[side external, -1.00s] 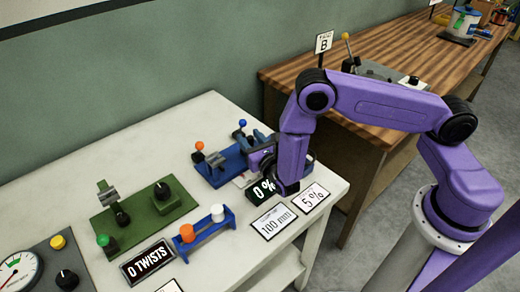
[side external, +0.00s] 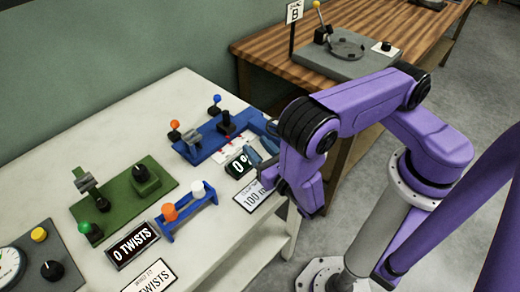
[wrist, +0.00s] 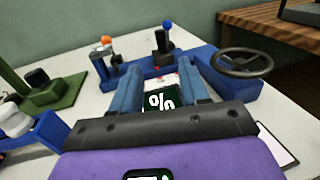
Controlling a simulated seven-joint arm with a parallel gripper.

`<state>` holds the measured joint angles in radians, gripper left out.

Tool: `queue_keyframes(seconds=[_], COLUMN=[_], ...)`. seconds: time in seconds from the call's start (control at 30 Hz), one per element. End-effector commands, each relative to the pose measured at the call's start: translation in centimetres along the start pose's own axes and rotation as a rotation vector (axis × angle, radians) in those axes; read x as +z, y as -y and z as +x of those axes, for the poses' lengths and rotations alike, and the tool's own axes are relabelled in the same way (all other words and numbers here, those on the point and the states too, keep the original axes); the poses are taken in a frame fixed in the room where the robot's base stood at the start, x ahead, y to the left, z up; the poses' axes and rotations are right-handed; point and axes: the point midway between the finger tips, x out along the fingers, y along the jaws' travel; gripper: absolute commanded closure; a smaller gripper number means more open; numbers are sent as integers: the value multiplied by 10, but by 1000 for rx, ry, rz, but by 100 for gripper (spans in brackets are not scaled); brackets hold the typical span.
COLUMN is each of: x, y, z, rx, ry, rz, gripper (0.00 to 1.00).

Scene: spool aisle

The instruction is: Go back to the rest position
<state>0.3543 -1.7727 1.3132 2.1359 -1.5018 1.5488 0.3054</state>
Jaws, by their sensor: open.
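My gripper (side external: 262,148) is open and empty, its blue fingers at the right end of the white bench in the side external view. In the wrist view, the two blue fingers (wrist: 165,82) stand apart with a black "%" display (wrist: 160,102) visible between them. The blue fixture (side external: 203,145) lies just beyond the fingers, with an orange-knobbed lever, a blue-knobbed lever and a black knob. In the wrist view a dark handwheel (wrist: 243,62) sits at its right end. The gripper and arm hide part of this end in the side external view.
A green fixture (side external: 125,198), a blue stand (side external: 190,218) with orange and white caps, and a "0 TWISTS" display (side external: 131,244) occupy the white bench. A wooden bench (side external: 270,55) with a grey device stands behind my arm. Open floor lies at right.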

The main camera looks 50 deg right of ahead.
Motion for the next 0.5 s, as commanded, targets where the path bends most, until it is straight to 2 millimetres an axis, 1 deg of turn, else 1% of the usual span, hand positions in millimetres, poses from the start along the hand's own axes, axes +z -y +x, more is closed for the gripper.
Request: queue_keyframes(seconds=[0.13,0.4,0.5], x=[0,0,5], y=[0,0,3], z=[-5,-5,-4], rx=[0,-2,-28], ry=[0,-1,-4], rz=[1,2,17], gripper=[55,55,55])
